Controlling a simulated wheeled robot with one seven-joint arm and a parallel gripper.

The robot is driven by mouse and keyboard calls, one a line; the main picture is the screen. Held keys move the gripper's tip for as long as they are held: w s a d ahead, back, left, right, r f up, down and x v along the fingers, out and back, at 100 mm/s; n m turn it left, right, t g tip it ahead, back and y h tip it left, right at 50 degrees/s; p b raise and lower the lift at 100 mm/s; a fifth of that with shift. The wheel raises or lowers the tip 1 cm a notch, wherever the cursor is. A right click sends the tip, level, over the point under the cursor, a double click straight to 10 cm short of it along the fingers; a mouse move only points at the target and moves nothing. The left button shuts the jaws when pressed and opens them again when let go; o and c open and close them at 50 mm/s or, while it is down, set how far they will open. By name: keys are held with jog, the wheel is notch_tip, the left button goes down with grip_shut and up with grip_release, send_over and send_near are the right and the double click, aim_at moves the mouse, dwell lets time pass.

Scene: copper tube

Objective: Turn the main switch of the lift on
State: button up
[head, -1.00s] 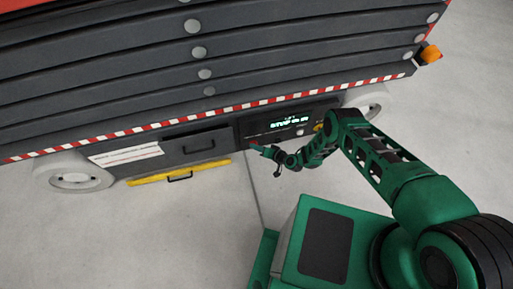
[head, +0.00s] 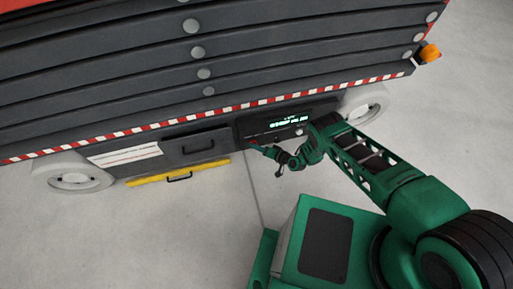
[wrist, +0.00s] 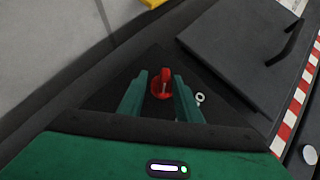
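The red main switch (wrist: 162,84) shows in the wrist view as a round red base with a raised red handle on a dark panel. My gripper (wrist: 160,78) is open, with its two green fingers on either side of the switch. Some space shows between the fingers and the handle, and I cannot tell any contact. In the head view, my gripper (head: 268,150) is at the lift's dark control panel, beside a small red spot (head: 254,143) that looks like the switch. The lit display (head: 289,122) is on that panel.
A small pale ring (wrist: 200,98) lies right of the fingers in the wrist view. The lift's dark drawer front (head: 195,146) with a handle and a yellow bar (head: 178,174) are left of the panel. Grey floor (head: 130,240) is clear in front.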

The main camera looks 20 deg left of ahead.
jog(key=shift+a, duration=0.1)
jog(key=shift+r, duration=0.15)
jog(key=v, duration=1)
jog(key=shift+d, duration=0.4)
